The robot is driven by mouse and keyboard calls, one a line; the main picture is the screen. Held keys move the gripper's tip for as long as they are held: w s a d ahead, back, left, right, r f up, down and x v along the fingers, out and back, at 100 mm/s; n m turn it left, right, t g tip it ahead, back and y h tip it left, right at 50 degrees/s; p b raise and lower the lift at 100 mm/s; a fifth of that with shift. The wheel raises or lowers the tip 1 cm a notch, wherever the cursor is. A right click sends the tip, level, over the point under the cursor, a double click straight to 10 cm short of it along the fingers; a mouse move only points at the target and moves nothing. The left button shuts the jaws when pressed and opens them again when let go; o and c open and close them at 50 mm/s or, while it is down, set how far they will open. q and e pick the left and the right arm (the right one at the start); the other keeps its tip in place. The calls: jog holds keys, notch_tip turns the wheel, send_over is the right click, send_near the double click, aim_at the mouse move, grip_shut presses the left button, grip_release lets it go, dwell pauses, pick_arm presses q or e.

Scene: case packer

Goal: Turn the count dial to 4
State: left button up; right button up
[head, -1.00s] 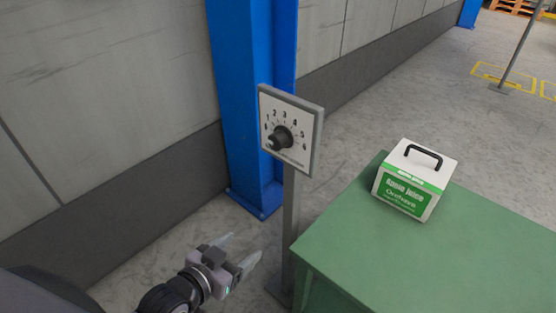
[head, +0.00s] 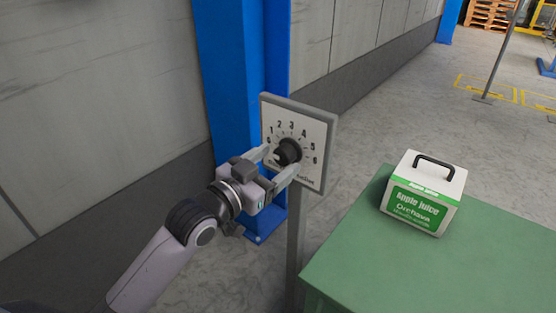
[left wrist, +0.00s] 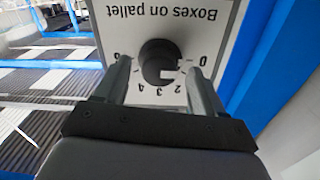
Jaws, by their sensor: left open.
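The count dial is a black round knob (head: 288,151) on a white plate (head: 313,178) with numbers around it, on a grey post. The left wrist view shows the knob (left wrist: 158,58) upside down, under the words "Boxes on pallet". A pale mark on the knob seems to face the low numbers, near 0 and 1; I cannot read it exactly. My left gripper (head: 275,165) is open in front of the plate, one finger on each side of the knob. Whether the fingers touch it I cannot tell. My right gripper is not in view.
A green table (head: 375,268) stands right of the post with an apple juice box (head: 422,199) on it. A blue column (head: 232,70) and grey wall (head: 90,90) are behind. Open floor lies beyond the table; wooden pallets (head: 490,13) are far off.

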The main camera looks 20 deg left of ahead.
pick_arm(q)
jog(key=shift+x, duration=0.75)
jog(key=c, duration=1.1)
jog(key=shift+o, duration=0.2)
